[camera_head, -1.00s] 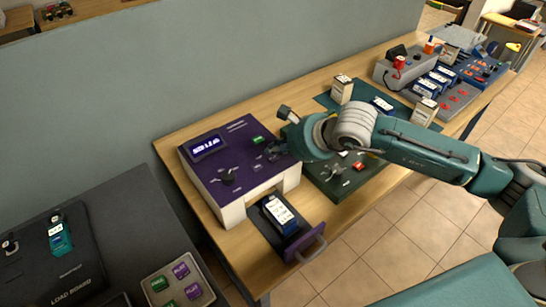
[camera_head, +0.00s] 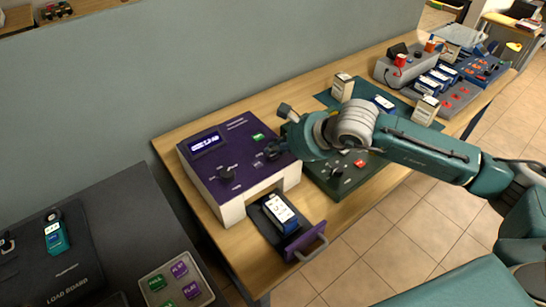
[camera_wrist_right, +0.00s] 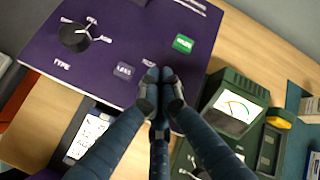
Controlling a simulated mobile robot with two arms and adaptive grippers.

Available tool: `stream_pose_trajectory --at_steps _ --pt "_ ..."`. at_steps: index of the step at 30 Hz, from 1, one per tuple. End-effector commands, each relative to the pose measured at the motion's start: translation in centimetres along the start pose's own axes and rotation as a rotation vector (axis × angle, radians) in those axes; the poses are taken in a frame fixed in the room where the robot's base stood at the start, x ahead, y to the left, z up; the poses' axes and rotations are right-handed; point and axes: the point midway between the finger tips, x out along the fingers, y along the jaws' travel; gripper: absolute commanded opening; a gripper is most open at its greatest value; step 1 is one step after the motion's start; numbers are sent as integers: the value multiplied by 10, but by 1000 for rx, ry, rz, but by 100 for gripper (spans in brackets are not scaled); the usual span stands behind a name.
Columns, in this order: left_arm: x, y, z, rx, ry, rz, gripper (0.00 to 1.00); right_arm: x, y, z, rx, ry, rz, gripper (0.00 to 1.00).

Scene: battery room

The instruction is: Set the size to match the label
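A purple-topped tester (camera_head: 215,168) stands on the wooden bench with a lit display (camera_head: 205,143), its text too small to read surely. In the right wrist view its top shows a black knob (camera_wrist_right: 75,37) marked TYPE, a dark LESS button (camera_wrist_right: 124,70) and a green button (camera_wrist_right: 183,43). A battery with a white label (camera_head: 280,208) lies in the open drawer (camera_head: 305,240); the label is unreadable. My right gripper (camera_wrist_right: 160,78) is shut and empty, fingertips together over the panel right of LESS, hiding what is under them. Contact is unclear. My left gripper is out of view.
A green meter unit (camera_head: 345,178) stands close to the tester's right. Further right are a mat with boxes, a battery (camera_head: 383,103) and a grey rack of batteries. A dark load board (camera_head: 70,275) and a button pad (camera_head: 177,283) are at lower left.

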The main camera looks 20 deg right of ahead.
Motion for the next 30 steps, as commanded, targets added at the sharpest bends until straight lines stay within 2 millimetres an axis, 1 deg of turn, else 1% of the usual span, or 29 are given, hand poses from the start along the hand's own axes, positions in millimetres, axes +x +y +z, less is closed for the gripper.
stream_pose_trajectory --at_steps 1,13,30 --pt "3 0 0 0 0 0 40 1 1 0 0 -1 -1 0" --pt "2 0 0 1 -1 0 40 1 0 0 0 -1 0 0" --pt "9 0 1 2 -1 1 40 4 2 -2 0 -1 0 0"
